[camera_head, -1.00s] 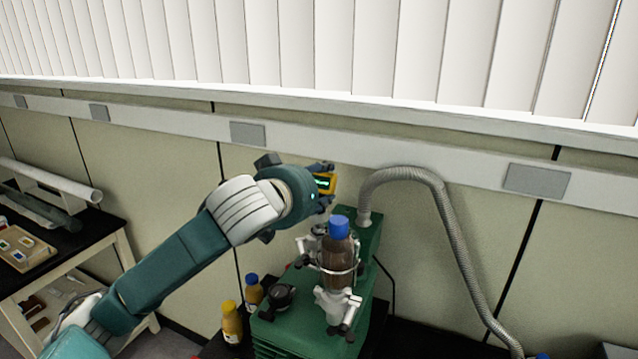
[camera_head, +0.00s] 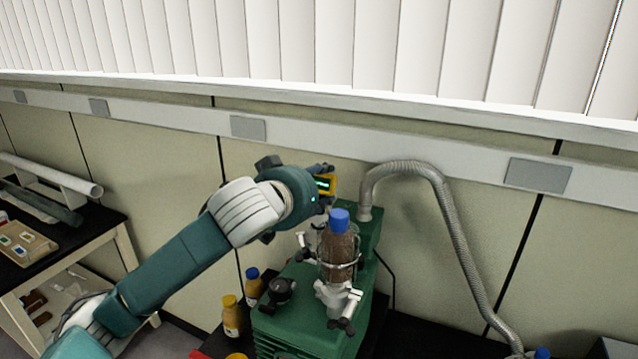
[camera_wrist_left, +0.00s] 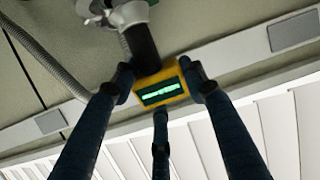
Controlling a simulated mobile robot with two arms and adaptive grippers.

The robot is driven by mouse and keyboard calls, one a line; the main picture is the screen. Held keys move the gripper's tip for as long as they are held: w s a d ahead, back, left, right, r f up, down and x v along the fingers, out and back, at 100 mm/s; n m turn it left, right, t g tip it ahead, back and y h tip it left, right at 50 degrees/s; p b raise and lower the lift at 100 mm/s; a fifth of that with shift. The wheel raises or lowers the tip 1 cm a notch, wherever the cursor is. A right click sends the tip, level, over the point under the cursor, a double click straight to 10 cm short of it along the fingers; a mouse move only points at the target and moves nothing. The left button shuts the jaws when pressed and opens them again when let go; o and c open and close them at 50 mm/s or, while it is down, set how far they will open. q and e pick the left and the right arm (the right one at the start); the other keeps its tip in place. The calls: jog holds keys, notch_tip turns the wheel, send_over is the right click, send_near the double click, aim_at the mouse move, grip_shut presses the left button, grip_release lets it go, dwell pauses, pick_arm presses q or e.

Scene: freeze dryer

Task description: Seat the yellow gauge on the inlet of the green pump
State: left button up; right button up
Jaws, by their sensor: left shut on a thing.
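The yellow gauge (camera_head: 325,184) with a lit green display is held in the fingers of my left gripper (camera_head: 322,186), above the back left of the green pump (camera_head: 305,318). In the left wrist view the gauge (camera_wrist_left: 160,88) sits between the fingertips of my left gripper (camera_wrist_left: 160,85). A dark stem (camera_wrist_left: 140,45) runs from the gauge toward a silver fitting (camera_wrist_left: 128,13). I cannot tell whether stem and fitting touch. The pump's inlet is not clear in the head view, where the bottle and gripper crowd that area. My right gripper is out of view.
A blue-capped brown bottle (camera_head: 339,248) stands in a clamp on the pump. A ribbed grey hose (camera_head: 447,215) arches from the pump's back to the right. Small bottles (camera_head: 232,318) stand left of the pump. A side table (camera_head: 105,232) is at the far left.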

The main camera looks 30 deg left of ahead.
pick_arm(q)
jog(key=shift+w, duration=0.1)
dwell(0.8)
jog(key=shift+p, duration=0.5)
jog(key=shift+f+b, duration=0.45)
jog(key=shift+f, duration=0.2)
dwell(1.1)
jog(key=o, duration=1.6)
jog(key=shift+r, duration=0.1)
jog(key=shift+r+p, duration=2)
jog(key=shift+p, duration=0.2)
jog(key=shift+r+p, duration=0.75)
jog(key=shift+r, duration=0.15)
